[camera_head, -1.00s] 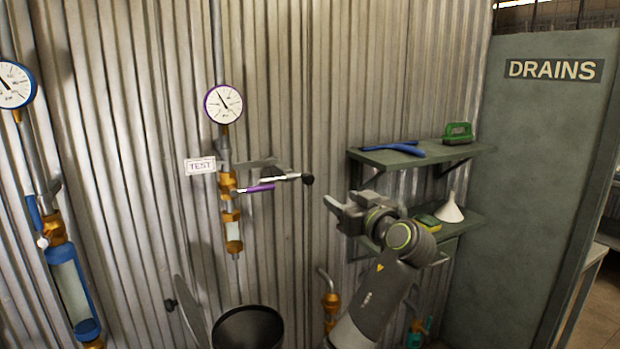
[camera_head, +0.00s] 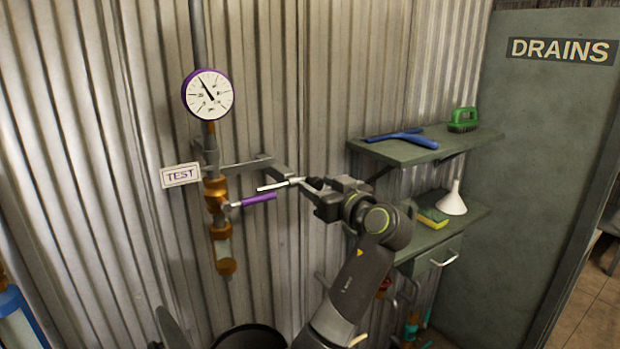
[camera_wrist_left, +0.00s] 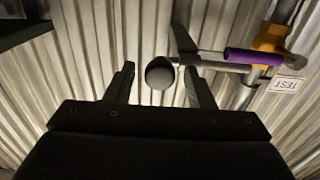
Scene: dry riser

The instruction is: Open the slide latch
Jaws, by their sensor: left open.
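The slide latch appears to be the pale metal rod (camera_head: 279,185) with a round dark knob, beside the grey bracket (camera_head: 262,162) on the TEST pipe. In the wrist view the knob (camera_wrist_left: 160,75) lies between the two spread fingers of my left gripper (camera_wrist_left: 157,82), with gaps on both sides. In the head view my left gripper (camera_head: 314,192) is at the rod's right end and partly hides the knob. My right gripper is not in view.
A gauge (camera_head: 208,94) and a TEST sign (camera_head: 181,175) are on the left. An upper shelf (camera_head: 420,149) holds a blue tool and green brush; the cabinet below holds a sponge (camera_head: 432,217) and funnel (camera_head: 452,200). A dark bin (camera_head: 250,338) stands below.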

